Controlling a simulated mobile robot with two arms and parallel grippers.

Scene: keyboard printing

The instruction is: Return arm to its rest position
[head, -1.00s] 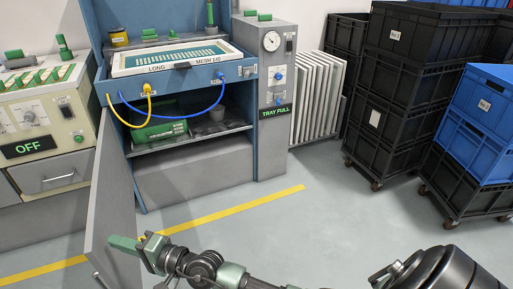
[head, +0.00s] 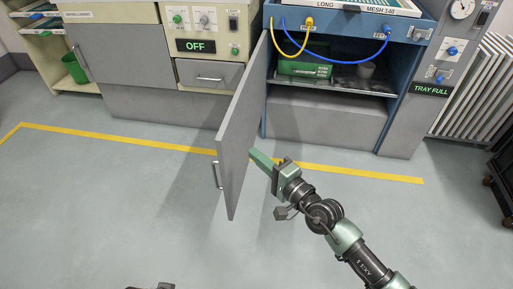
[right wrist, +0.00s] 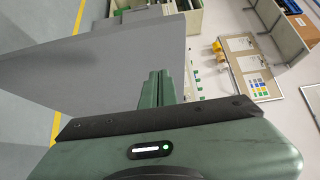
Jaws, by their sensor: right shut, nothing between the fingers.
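My right gripper (head: 259,159) is the green one at the end of the arm coming in from the lower right. Its fingers are together with nothing between them. It is beside the open grey cabinet door (head: 243,130), just right of the door's lower part in the head view. I cannot tell if it touches the door. In the right wrist view the two closed green fingers (right wrist: 160,86) point up the picture, with a grey panel (right wrist: 80,70) close at their left. A small dark part shows at the bottom edge of the head view.
The blue cabinet (head: 418,80) stands open, with a green container (head: 303,68) and a grey cup on its shelf. Left is the cream machine (head: 204,45) reading OFF. A rack of pale panels (head: 480,90) stands at right. The grey floor (head: 110,210) is clear at left.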

